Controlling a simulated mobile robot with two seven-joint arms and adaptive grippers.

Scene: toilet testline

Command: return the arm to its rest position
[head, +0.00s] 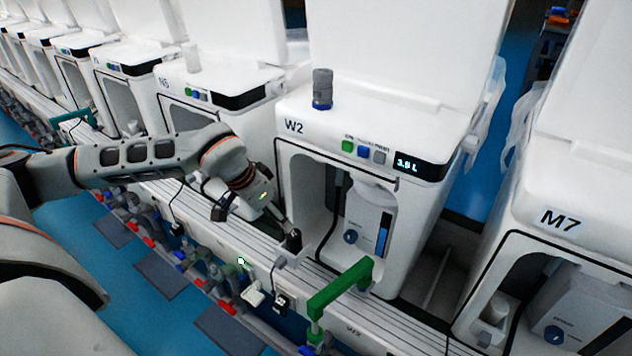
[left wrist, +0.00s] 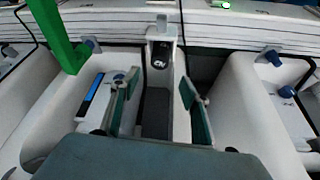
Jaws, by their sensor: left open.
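In the left wrist view the gripper (left wrist: 158,100) shows two spread fingers with green pads. Nothing is held between them. My right gripper is not in view.
A green handle (head: 340,286) stands on the rail to the right of the gripper and also shows in the left wrist view (left wrist: 62,40). More white stations line the left. Pipes and valves (head: 190,262) run below the rail.

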